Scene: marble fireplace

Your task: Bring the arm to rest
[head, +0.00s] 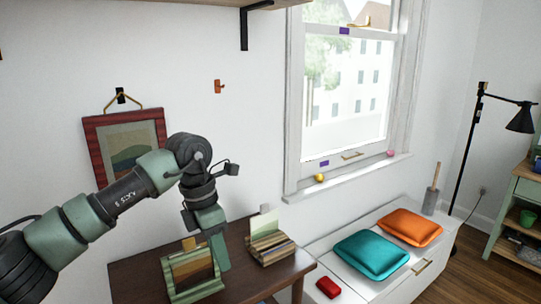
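My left arm comes in from the left, bends at its wrist in front of the wall, and points down. Its gripper (219,256) hangs over the dark wooden table (288,270), just right of a green-framed rack (196,288) with dark and tan panels in it. The fingers overlap into one narrow green shape, so I cannot tell whether they are open, or whether they touch the rack. My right gripper is not in view.
A wooden block holder with a pale card (268,243) stands right of the gripper. A red-framed picture (125,145) hangs on the wall behind the arm. A white bench (343,279) carries a teal cushion (371,254), an orange cushion (411,228) and a red box (328,287).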

